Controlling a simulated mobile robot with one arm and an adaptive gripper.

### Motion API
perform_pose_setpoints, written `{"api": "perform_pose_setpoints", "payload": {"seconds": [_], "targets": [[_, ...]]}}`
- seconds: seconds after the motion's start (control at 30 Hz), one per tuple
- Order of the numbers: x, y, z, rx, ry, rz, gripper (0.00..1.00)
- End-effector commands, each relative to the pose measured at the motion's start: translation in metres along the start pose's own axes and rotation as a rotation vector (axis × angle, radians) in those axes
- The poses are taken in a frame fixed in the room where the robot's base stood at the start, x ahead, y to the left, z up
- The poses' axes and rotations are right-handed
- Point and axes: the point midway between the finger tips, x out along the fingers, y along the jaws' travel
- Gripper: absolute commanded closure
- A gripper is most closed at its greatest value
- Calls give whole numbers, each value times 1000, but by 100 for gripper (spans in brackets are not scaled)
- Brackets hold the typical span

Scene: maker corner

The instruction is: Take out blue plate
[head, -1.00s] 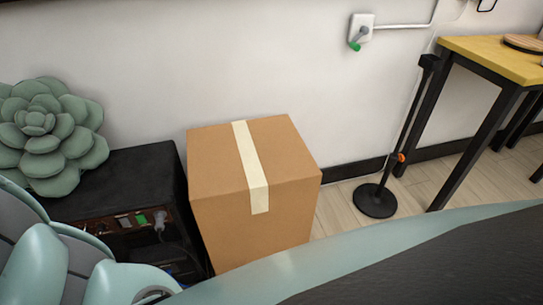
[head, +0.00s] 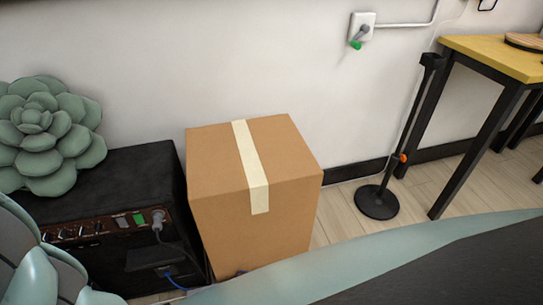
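No blue plate shows in the head view. My gripper is not in view either. Pale green and grey parts of my own body fill the bottom edge and the lower left corner. They hide part of the floor and the lower front of a black amplifier-like box (head: 120,175).
A taped cardboard box (head: 215,165) stands against the white wall beside the black box, which bears a green succulent-shaped object (head: 45,135). A black stand (head: 377,202) and a yellow-topped table (head: 490,55) are at right. Some wooden floor (head: 340,215) is free between box and stand.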

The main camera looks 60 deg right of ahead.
Motion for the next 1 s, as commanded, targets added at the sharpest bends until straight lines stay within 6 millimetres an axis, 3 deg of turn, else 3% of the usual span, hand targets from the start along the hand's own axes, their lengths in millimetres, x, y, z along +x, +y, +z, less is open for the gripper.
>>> {"api": "perform_pose_setpoints", "payload": {"seconds": [0.33,0.9,1.0], "targets": [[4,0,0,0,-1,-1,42],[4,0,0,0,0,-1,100],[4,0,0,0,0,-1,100]]}}
